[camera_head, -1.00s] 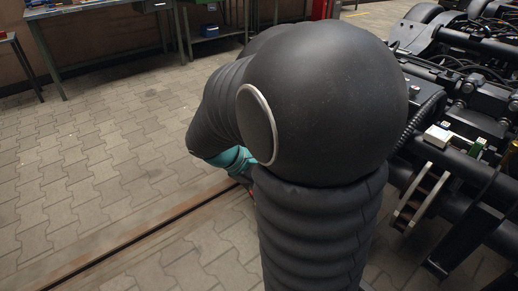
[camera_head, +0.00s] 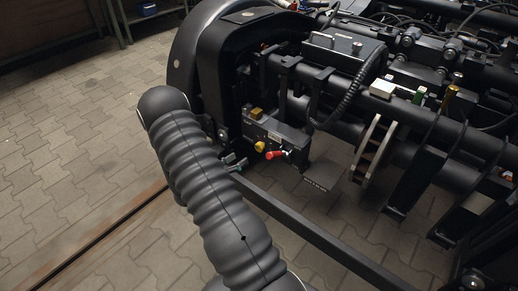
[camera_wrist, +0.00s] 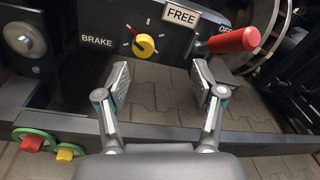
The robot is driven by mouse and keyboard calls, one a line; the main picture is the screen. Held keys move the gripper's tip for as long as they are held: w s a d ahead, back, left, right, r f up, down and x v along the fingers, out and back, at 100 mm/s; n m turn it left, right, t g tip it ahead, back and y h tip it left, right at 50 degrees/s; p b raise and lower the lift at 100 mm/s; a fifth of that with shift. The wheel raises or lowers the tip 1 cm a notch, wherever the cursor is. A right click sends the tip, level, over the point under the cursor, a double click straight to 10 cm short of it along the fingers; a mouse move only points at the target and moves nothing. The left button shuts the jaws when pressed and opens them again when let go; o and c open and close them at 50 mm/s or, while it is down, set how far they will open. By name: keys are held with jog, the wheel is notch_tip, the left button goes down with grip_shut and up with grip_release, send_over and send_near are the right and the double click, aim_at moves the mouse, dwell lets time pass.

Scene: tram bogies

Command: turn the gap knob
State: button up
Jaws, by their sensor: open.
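The gap knob appears to be the yellow round knob (camera_wrist: 145,46) with a dark pointer mark, on a dark panel with small red and white tick marks around it. In the head view the yellow knob (camera_head: 260,146) sits on the front of a grey box (camera_head: 280,133) on the bogie. My gripper (camera_wrist: 162,84) is open and empty. Its two fingers are spread below the knob in the wrist picture, apart from it, with the knob showing between and above the tips. In the head view my gripper (camera_head: 234,164) is small, just left of the box.
Paved floor lies left.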

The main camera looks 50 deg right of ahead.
aim_at(258, 149)
jog(key=f, duration=0.1)
jog(key=f+n+t, duration=0.2)
jog(key=f, duration=0.1)
jog(key=shift+w+d, duration=0.15)
jog(key=shift+w, duration=0.15)
jog(key=shift+d+f, duration=0.15)
jog(key=shift+d, duration=0.05)
jog(key=d, duration=0.4)
jog(key=w+d, duration=0.1)
jog(key=d, duration=0.8)
jog(key=shift+w+d, duration=0.15)
jog(key=c, duration=1.1)
